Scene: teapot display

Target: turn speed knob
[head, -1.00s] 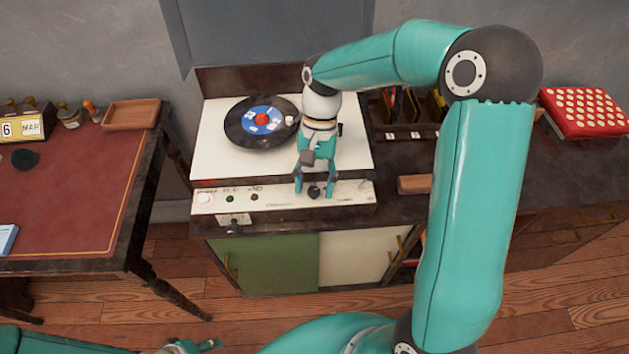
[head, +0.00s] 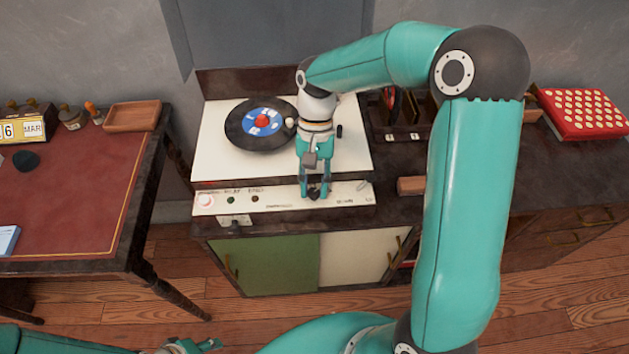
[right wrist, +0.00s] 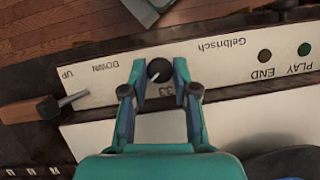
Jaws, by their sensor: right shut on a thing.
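The speed knob (right wrist: 159,70) is a small black round knob with a white pointer line, on the cream front panel (head: 270,200) of the record player. In the right wrist view its pointer slants to the lower left, and a "33" mark is printed beside it. My right gripper (head: 314,194) reaches down from above and is shut on the knob, one finger on each side; the fingers also show in the right wrist view (right wrist: 160,75). In the head view the fingers partly hide the knob. My left gripper (head: 205,345) is only partly in view at the bottom edge.
A black record with a blue label (head: 262,123) lies on the player's white top. A lever with a wooden handle (right wrist: 40,108) shows in the wrist view. A red-topped desk (head: 75,200) stands at left; a red box (head: 583,112) sits at far right.

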